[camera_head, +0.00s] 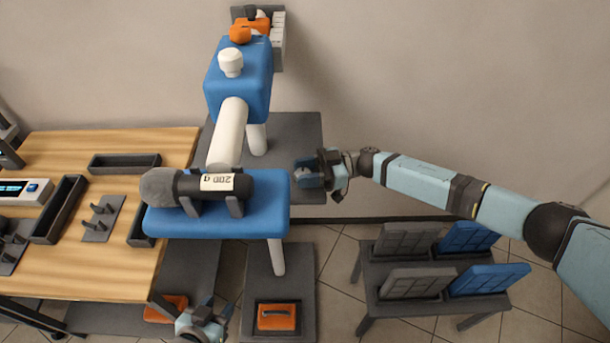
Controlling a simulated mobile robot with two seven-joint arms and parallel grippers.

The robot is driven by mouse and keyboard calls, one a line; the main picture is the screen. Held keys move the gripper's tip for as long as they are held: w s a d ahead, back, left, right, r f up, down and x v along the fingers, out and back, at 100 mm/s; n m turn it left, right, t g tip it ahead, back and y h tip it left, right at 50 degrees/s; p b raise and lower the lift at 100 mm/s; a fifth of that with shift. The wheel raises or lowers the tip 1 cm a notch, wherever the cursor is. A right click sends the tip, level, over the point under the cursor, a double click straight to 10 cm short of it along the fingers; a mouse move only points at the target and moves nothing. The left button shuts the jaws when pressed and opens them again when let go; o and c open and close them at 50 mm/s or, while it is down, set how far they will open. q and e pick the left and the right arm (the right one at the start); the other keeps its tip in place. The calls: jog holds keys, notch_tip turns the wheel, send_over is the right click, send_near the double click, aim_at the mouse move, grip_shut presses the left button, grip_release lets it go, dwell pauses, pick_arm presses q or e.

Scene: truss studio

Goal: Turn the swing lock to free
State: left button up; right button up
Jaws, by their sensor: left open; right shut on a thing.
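A truss-like blue and white frame stands in the middle, with a blue block (238,95) on top carrying a white round knob (231,63). A white tube (227,130) runs from it toward a blue bench (262,228). My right gripper (309,173) is shut on a small pale piece beside the bench's far right corner; the jaws mostly hide it. I cannot tell whether this piece is the swing lock or which way the lock is set. My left gripper (206,318) is low at the bottom edge, open, partly cut off and small in view.
A wooden table (110,262) with dark trays is at left. A low rack (375,279) with grey and blue panels stands at right. An orange handled block (276,317) sits on a floor plate.

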jog(key=shift+a, duration=0.1)
dwell(0.4)
jog(key=o, duration=0.9)
jog(key=w+d, duration=0.1)
jog(key=d, duration=0.3)
jog(key=w+d+b, duration=0.1)
jog(key=d, duration=0.4)
jog(key=w+d+b, duration=0.1)
jog(key=d, duration=0.3)
jog(key=shift+d, duration=0.2)
jog(key=shift+d, duration=0.1)
